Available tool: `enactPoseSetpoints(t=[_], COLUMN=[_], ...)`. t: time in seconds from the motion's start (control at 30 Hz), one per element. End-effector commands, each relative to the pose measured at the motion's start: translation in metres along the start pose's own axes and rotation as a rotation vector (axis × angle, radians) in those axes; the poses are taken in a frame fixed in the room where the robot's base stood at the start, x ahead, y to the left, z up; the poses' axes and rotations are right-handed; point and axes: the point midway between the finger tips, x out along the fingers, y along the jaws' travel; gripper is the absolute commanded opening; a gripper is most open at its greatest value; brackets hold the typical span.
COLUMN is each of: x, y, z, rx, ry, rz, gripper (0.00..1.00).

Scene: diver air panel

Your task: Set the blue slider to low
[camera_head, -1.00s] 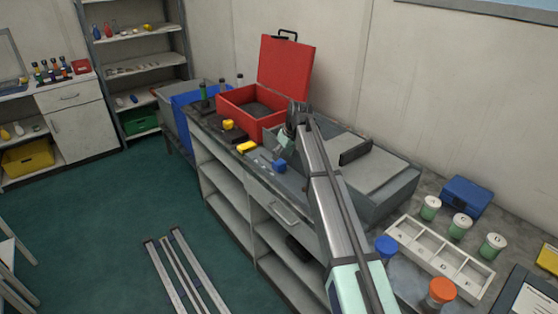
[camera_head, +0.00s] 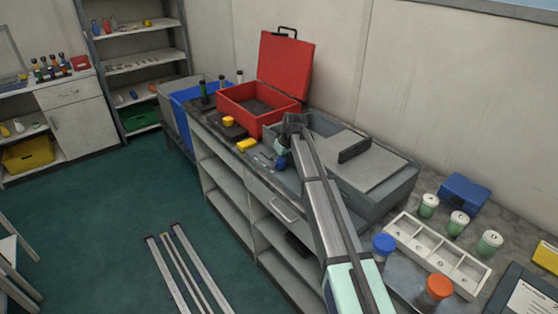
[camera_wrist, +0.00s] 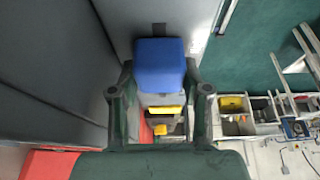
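The blue slider (camera_head: 281,164) is a small blue block at the front edge of the workbench, below the grey case, partly covered by my gripper in the head view. In the wrist view the blue slider (camera_wrist: 160,66) sits between my two fingertips. My gripper (camera_head: 290,128) is low over the bench beside it. In the wrist view the gripper (camera_wrist: 160,75) is open, with a finger on each side of the block and narrow gaps; contact is hard to tell. The slider's scale or low mark cannot be read.
A yellow block (camera_head: 246,145) lies to the left of the slider, with another yellow piece (camera_head: 228,121) beyond. An open red toolbox (camera_head: 262,118) and a grey case (camera_head: 385,205) stand behind. Jars and a white divided tray (camera_head: 437,254) are at the right.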

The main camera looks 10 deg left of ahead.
Motion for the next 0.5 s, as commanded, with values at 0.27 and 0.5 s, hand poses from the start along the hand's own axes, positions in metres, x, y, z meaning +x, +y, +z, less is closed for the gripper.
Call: enactPoseSetpoints(t=[0.27,0.5], x=[0.011,0.035], y=[0.001,0.002], z=[-0.022,-0.079], rx=[-0.002,-0.002], ry=[-0.001,0.000], rz=[-0.001,-0.001], gripper=[0.00,0.00])
